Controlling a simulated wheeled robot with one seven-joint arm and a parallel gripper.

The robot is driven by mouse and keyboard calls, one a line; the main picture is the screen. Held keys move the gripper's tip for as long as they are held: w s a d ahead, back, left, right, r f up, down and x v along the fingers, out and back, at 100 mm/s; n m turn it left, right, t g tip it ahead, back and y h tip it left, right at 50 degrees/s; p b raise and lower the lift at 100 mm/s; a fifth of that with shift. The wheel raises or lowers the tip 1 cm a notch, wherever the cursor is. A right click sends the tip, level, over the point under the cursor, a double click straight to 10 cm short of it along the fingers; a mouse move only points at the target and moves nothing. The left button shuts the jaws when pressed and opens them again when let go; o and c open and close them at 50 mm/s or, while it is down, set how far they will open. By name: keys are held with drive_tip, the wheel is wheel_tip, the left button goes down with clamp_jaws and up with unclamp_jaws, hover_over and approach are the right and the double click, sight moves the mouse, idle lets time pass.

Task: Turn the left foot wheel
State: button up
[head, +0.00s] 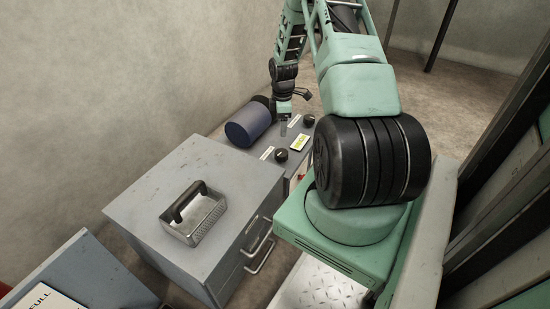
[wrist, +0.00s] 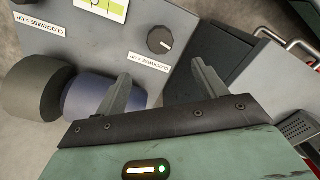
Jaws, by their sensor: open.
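Two black round knobs with "CLOCKWISE-UP" labels, apparently the foot wheels, are on a grey panel (head: 256,166). The left one (head: 281,155) is nearer the big cabinet; the other (head: 308,120) is farther right. In the wrist view one knob (wrist: 160,40) shows whole, with a white pointer line toward the right, and the other (wrist: 25,1) is cut by the top edge. My gripper (head: 283,130) is open and empty above the panel. In the wrist view its fingertips (wrist: 160,72) are spread below the whole knob, apart from it in the picture.
A blue cylinder (head: 246,124) with a dark end lies beside the panel; one finger overlaps it in the wrist view (wrist: 85,98). A grey cabinet (head: 150,200) with a handled metal box (head: 195,220) stands close by.

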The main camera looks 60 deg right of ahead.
sight(281, 152)
wheel_tip(281, 152, down, 16)
drive_tip(key=b, duration=0.6)
drive_tip(key=shift+b, duration=0.3)
drive_tip(key=c, duration=1)
